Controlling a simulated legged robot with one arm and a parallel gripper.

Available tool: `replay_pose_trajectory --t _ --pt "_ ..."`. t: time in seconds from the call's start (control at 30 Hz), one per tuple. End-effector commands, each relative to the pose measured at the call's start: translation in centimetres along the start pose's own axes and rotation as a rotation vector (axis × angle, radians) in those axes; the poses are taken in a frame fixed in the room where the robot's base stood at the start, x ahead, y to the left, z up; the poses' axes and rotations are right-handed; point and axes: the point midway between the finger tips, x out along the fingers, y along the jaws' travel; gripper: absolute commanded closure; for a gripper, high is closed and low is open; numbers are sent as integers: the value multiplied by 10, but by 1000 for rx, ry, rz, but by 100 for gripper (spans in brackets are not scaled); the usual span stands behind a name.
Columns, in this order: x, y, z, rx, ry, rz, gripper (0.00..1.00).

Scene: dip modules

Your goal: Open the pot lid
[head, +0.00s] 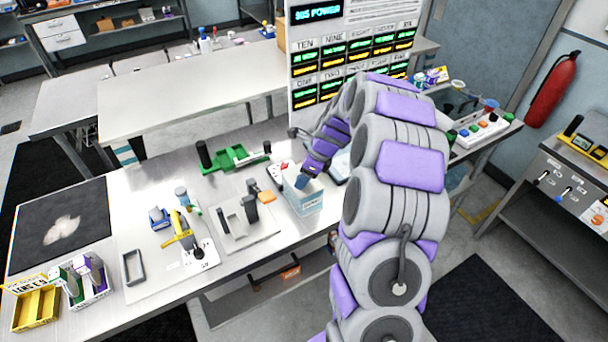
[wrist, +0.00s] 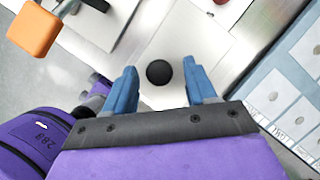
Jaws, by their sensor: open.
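My gripper (wrist: 160,88) is open, its two blue fingers apart with nothing between the tips. A round black knob (wrist: 158,72) on a pale, flat-sided surface (wrist: 185,45) lies between and beyond the fingertips in the wrist view. This looks like the pot lid and its knob, but I cannot be sure. I see no contact between the fingers and the knob. In the head view my gripper (head: 303,182) points down at the light blue box (head: 305,203), overlapping it. The knob is not clear there.
An orange block (wrist: 34,30) on a lever is at upper left, also in the head view (head: 268,197). A green tray (head: 237,158) lies further back on the metal bench (head: 190,290).

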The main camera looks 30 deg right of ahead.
Motion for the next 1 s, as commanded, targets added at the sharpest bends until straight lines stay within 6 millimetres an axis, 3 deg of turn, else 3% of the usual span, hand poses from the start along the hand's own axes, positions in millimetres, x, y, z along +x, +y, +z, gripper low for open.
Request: replay_pose_trajectory --t 0.13,0.7,1.0 --pt "0 0 0 0 0 0 45" --pt "-1 -1 0 0 0 -1 100" --pt "-1 -1 0 0 -1 -2 100"
